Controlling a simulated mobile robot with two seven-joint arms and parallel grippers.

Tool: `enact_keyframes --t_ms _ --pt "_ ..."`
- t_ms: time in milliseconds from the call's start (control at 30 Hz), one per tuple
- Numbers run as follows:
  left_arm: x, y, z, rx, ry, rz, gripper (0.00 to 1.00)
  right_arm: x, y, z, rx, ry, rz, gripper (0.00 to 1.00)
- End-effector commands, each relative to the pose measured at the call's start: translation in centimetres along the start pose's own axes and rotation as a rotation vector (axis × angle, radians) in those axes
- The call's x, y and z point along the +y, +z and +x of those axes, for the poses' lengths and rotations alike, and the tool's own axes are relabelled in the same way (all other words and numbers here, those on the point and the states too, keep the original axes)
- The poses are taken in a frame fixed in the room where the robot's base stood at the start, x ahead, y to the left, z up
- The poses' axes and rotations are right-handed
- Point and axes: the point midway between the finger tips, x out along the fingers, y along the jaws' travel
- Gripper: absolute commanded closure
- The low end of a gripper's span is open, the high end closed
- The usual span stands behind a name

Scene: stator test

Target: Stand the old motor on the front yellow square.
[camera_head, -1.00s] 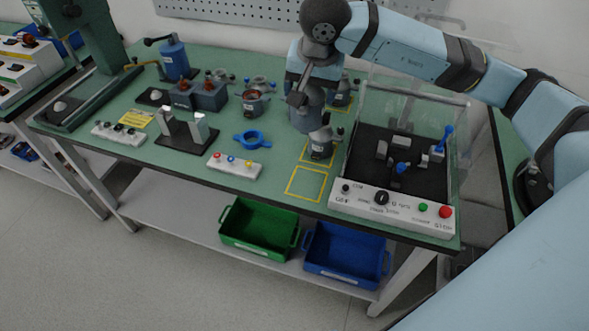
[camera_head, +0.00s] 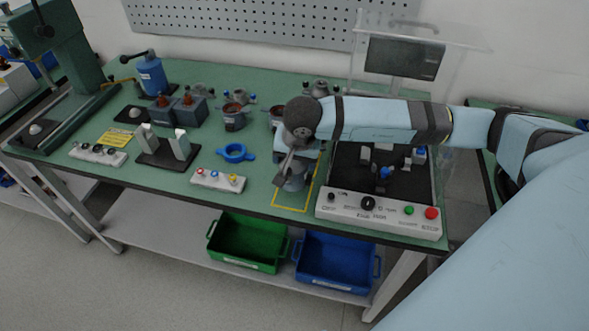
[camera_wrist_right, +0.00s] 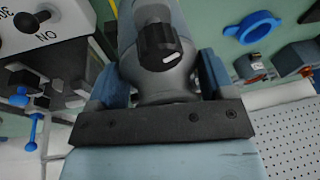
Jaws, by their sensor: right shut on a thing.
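My right gripper (camera_head: 291,174) points down over the front yellow square (camera_head: 290,208), with its fingers shut on a grey motor. In the right wrist view the motor (camera_wrist_right: 166,82) sits between the two blue fingers, and a black knob with a white mark shows on it. In the head view only a low part of the motor (camera_head: 293,184) shows below the gripper. It is within the outline of the square and looks roughly upright. I cannot tell whether its base touches the table. My left gripper is out of view.
The tester's white control panel (camera_head: 378,215) stands just right of the square. A white button strip (camera_head: 218,180) and a blue ring (camera_head: 236,152) lie to its left. The table's front edge is close below. Green (camera_head: 247,242) and blue (camera_head: 335,262) bins are on the lower shelf.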

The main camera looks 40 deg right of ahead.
Motion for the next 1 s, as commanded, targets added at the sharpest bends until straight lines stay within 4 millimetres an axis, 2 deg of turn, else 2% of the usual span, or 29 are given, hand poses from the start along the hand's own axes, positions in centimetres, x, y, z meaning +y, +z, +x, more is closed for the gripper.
enact_keyframes --t_ms 133,400,767,800,867,900,1000 --pt "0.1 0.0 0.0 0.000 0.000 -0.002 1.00 0.1 0.1 0.7 0.002 -0.001 0.000 0.75" --pt "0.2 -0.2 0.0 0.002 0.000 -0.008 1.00 0.6 1.0 4.0 0.000 -0.001 0.000 0.75" --pt "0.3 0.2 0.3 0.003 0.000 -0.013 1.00 0.6 1.1 4.5 0.002 -0.002 0.000 0.75" --pt "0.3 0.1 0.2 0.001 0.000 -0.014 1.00 0.7 1.1 4.5 0.001 0.000 0.000 0.18" --pt "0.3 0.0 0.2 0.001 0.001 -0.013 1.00 0.7 1.1 4.4 0.001 0.000 0.000 0.04" --pt "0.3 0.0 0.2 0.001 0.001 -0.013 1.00 0.7 1.1 4.4 0.001 0.000 0.000 0.00" --pt "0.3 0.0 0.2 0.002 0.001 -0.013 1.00 0.7 1.1 4.4 0.001 0.000 0.000 0.00"
